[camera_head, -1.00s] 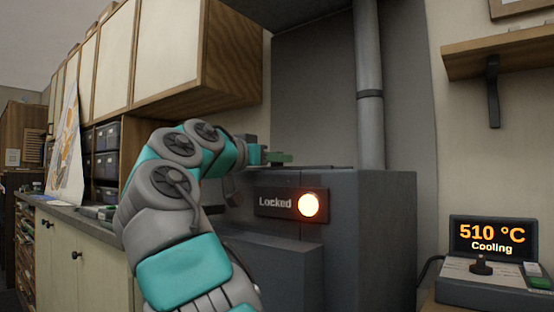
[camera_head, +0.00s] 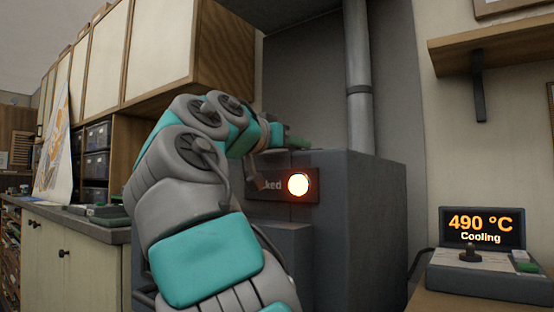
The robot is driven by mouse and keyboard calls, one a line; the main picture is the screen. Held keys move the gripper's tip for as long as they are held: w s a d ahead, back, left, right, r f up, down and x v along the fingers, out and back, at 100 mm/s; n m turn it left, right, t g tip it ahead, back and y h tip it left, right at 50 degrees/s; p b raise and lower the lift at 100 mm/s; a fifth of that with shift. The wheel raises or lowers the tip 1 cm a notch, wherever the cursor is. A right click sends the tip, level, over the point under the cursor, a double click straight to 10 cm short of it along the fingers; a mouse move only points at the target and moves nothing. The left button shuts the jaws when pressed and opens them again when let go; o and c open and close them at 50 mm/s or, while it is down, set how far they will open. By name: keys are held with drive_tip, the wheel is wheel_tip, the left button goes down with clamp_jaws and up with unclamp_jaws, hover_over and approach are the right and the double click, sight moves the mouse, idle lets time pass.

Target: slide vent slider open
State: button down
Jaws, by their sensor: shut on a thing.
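The kiln (camera_head: 362,210) is a dark grey box with a flue pipe behind it. A small green piece, which looks like the vent slider (camera_head: 297,143), shows at the kiln's top edge. My gripper (camera_head: 278,137) is at the left end of this green piece and is shut on it. My arm hides most of the gripper, and the fingertips are hard to make out. The slider's track is not visible from here.
A glowing orange lamp (camera_head: 298,184) sits on the kiln's front beside a sign partly hidden by my arm. A controller display (camera_head: 482,228) at right reads 490 °C, Cooling. Wall cabinets (camera_head: 160,55) hang upper left; a wooden shelf (camera_head: 500,52) is upper right.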

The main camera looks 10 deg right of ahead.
drive_tip(key=shift+s+d, duration=0.4)
drive_tip(key=shift+d, duration=0.05)
drive_tip(key=c, duration=0.7)
unclamp_jaws()
drive_tip(key=shift+s+d, duration=0.1)
drive_tip(key=v, duration=0.7)
drive_tip(key=shift+s+a+r+b, duration=0.1)
drive_tip(key=shift+s+a+b, duration=0.15)
drive_tip(key=shift+a+b, duration=0.1)
